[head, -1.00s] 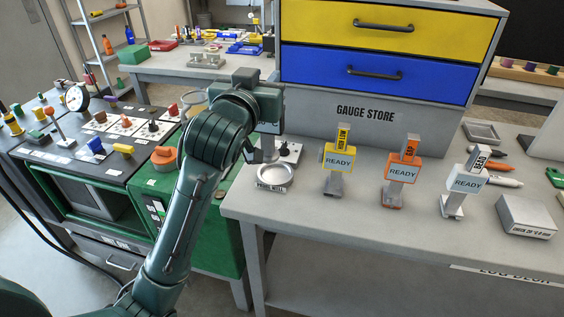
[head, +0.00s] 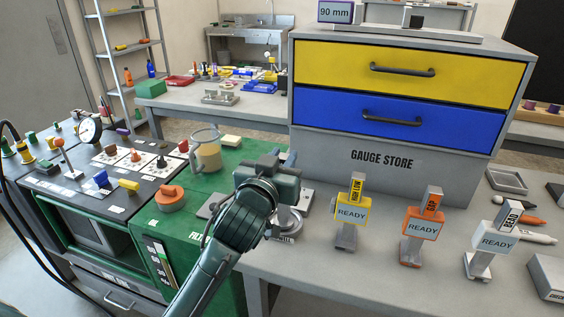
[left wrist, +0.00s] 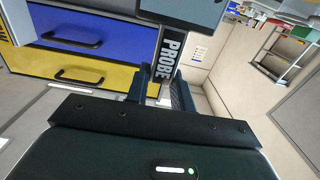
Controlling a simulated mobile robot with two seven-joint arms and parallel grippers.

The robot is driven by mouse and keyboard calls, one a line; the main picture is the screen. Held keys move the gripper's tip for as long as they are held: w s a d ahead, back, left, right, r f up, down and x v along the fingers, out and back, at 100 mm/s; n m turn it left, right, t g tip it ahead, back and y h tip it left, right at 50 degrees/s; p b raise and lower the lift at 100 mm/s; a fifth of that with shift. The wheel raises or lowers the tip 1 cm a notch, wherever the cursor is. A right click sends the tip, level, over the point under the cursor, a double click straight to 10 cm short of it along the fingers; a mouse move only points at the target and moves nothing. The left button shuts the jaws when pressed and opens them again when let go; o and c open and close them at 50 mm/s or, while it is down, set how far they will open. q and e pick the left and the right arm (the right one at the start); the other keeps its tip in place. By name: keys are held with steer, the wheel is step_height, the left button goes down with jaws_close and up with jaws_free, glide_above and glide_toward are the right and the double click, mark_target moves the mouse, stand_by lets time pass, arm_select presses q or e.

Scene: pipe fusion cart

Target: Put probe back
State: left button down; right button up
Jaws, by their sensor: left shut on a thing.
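My left gripper (head: 284,159) is shut on the probe, with its arm reaching in over the left end of the gauge store bench. In the left wrist view the probe (left wrist: 168,55) shows a dark strip lettered PROBE between the fingers (left wrist: 160,82), with a grey box-like part above it. In the head view the gripper hides most or all of the probe. A grey metal base plate (head: 303,199) lies just beyond the gripper, partly covered by it. I cannot tell whether the probe touches it. My right gripper is not in view.
Upright READY gauges, yellow (head: 351,212), orange (head: 422,226) and white (head: 493,240), stand to the right. The drawer cabinet (head: 385,160) rises behind. A jug (head: 207,150) stands on the green cart at left.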

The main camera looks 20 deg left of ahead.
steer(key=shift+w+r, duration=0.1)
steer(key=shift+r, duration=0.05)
arm_select(q)
steer(key=shift+f, duration=0.15)
steer(key=c, duration=1.2)
jaws_free()
steer(key=shift+f, duration=0.1)
steer(key=shift+s, duration=0.1)
steer(key=s+b, duration=0.1)
steer(key=s, duration=1)
steer(key=s+d+f+m+g+h, duration=0.1)
steer(key=s+f, duration=0.3)
steer(key=f, duration=0.5)
steer(key=s+d+f+g+h, duration=0.1)
steer(key=s+f+g, duration=0.2)
steer(key=f, duration=0.7)
steer(key=s+d+f+m+g+h, duration=0.1)
steer(key=s+f+g, duration=0.1)
steer(key=s+f, duration=0.4)
step_height(320, 180, down, 3)
steer(key=shift+s+f+m+h, duration=0.15)
steer(key=shift+s+m+h, duration=0.15)
steer(key=shift+h, duration=0.1)
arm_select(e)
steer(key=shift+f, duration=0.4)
